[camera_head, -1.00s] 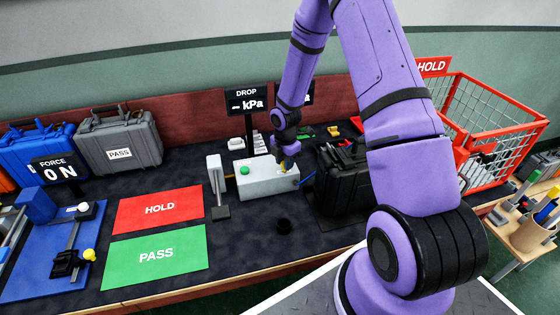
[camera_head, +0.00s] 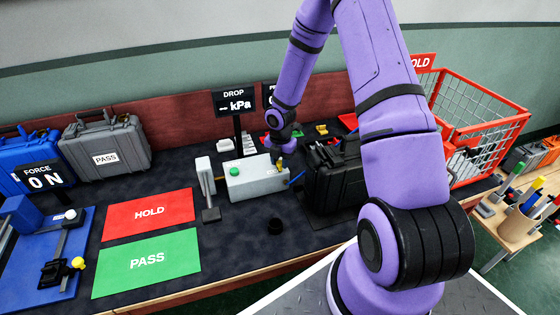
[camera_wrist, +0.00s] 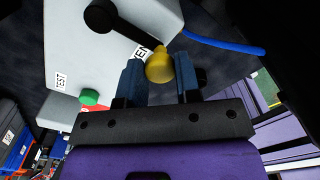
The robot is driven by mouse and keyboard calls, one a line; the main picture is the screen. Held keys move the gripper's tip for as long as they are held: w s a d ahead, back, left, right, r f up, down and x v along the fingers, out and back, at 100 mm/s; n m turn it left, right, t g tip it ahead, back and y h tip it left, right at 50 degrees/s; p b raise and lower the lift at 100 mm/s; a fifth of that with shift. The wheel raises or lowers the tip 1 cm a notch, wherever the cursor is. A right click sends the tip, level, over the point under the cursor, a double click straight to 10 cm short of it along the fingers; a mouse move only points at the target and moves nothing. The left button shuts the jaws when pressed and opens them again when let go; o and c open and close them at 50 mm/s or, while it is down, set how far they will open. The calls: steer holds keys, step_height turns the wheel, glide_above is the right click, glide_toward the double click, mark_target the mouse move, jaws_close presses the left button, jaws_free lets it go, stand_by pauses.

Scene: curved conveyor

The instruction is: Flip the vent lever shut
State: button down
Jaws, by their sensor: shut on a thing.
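The white test box (camera_head: 258,179) stands on the dark bench, with a green button (camera_head: 234,171) on its top. The box also fills the upper left of the wrist view (camera_wrist: 75,55), with a TEST label and a partly covered VENT label. The vent lever is a black arm (camera_wrist: 130,32) running from a round black pivot to a yellow knob (camera_wrist: 159,68). My gripper (camera_wrist: 160,75) has its two blue-grey fingers on either side of the yellow knob and is shut on it. In the head view my gripper (camera_head: 280,156) is over the box's right end.
A blue hose (camera_wrist: 225,44) leaves the box on the right. A black case (camera_head: 335,180) stands close to the right of the box. A grey post stand (camera_head: 207,185) is at its left. The red HOLD mat (camera_head: 150,214) and green PASS mat (camera_head: 146,262) lie bare to the left.

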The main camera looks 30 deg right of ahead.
steer(key=c, duration=0.8)
jaws_free()
steer(key=shift+d, duration=0.1)
step_height(320, 180, up, 11)
steer(key=shift+f, duration=0.1)
